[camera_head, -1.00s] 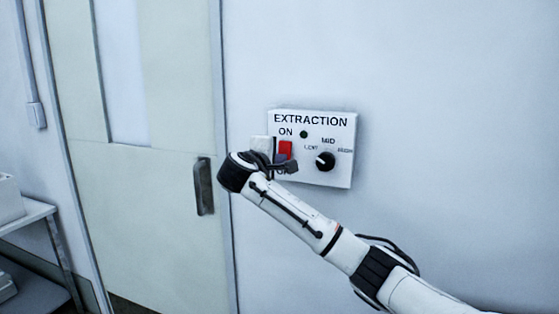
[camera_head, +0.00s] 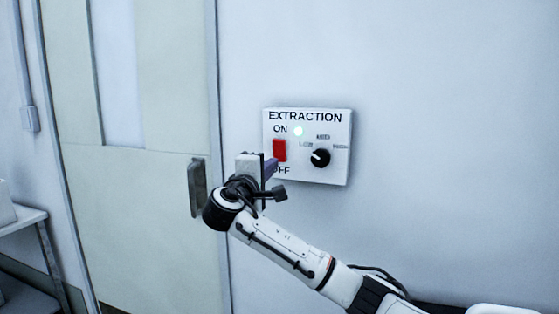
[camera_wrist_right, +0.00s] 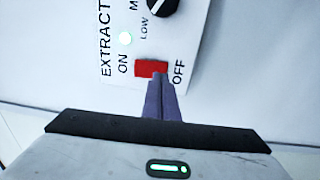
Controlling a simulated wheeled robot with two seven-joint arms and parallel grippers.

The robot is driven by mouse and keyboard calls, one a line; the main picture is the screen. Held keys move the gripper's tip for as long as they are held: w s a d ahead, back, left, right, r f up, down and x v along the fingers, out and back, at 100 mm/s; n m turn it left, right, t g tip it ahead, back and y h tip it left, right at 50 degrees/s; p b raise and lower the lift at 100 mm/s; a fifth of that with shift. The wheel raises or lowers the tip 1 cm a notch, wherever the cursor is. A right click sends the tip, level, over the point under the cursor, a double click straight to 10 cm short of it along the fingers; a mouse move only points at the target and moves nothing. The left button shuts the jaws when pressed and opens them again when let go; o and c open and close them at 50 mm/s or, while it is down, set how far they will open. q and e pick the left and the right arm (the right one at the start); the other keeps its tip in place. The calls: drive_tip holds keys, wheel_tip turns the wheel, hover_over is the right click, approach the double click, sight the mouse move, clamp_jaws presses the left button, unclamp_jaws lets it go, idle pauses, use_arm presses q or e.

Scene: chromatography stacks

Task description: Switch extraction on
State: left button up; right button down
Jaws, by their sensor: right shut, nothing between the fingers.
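The white EXTRACTION panel (camera_head: 335,115) is on the wall. Its red rocker switch (camera_head: 279,150) sits between the words ON and OFF. The indicator lamp (camera_head: 298,131) glows bright green-white, and the black knob (camera_head: 320,158) is to the right of the switch. My right gripper (camera_head: 271,168) is just below and left of the switch. In the right wrist view its purple fingers (camera_wrist_right: 164,88) are together and empty, with their tips over or near the lower edge of the red switch (camera_wrist_right: 151,68); I cannot tell whether they touch it. My left gripper is not in view.
A pale door (camera_head: 145,215) with a dark handle (camera_head: 196,187) is left of the panel, close to my right wrist. A white shelf unit (camera_head: 25,218) stands at the far left. The wall right of the panel is bare.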

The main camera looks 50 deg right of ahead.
drive_tip(key=f+b+v, duration=0.1)
drive_tip(key=v, duration=0.9)
drive_tip(key=shift+f, duration=0.25)
drive_tip(key=shift+w, duration=0.15)
drive_tip(key=shift+d, duration=0.1)
